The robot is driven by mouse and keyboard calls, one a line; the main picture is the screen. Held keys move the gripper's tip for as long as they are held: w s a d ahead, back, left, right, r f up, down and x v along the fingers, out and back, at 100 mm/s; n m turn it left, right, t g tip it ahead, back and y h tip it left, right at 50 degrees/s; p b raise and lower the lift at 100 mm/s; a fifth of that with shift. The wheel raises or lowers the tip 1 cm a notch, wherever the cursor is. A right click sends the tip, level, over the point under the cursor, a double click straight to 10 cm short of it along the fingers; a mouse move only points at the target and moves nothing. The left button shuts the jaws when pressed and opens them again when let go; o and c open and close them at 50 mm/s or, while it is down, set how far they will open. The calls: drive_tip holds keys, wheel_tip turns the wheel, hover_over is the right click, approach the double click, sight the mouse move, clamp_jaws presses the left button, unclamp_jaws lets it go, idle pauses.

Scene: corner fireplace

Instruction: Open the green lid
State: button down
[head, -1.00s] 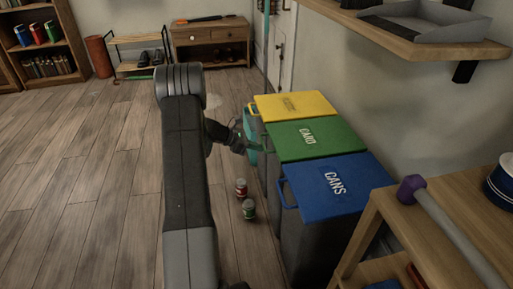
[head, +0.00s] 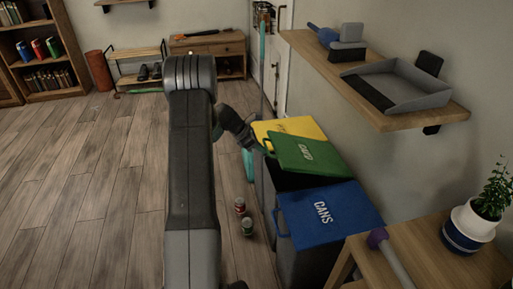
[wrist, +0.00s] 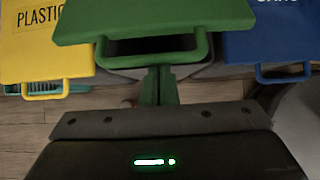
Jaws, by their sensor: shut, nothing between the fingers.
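The green lid (head: 303,152), marked CARD, is tilted up at its handle side, and a dark opening shows below it in the head view. It also shows in the wrist view (wrist: 150,18), with its green loop handle (wrist: 152,57) facing me. My gripper (wrist: 160,76) is shut and empty, with its fingers at the lower bar of that handle. I cannot tell whether they touch it. In the head view my arm hides part of the view, and the fingertips are hard to make out beside the lid's handle.
The blue CANS lid (head: 328,212) and the yellow lid (head: 272,130), marked PLASTIC in the wrist view, are closed on either side. A wall shelf (head: 350,92) hangs above. The floor at left is clear.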

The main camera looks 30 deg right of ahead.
drive_tip(key=s+d+r+p, duration=0.2)
drive_tip(key=d+r+p, duration=0.6)
drive_tip(key=r, duration=0.2)
drive_tip(key=s+d+r+y+p, duration=0.1)
drive_tip(key=s+d+r+p, duration=0.1)
drive_tip(key=d+r+p, duration=0.6)
wheel_tip(320, 180, up, 2)
drive_tip(key=shift+p, duration=0.45)
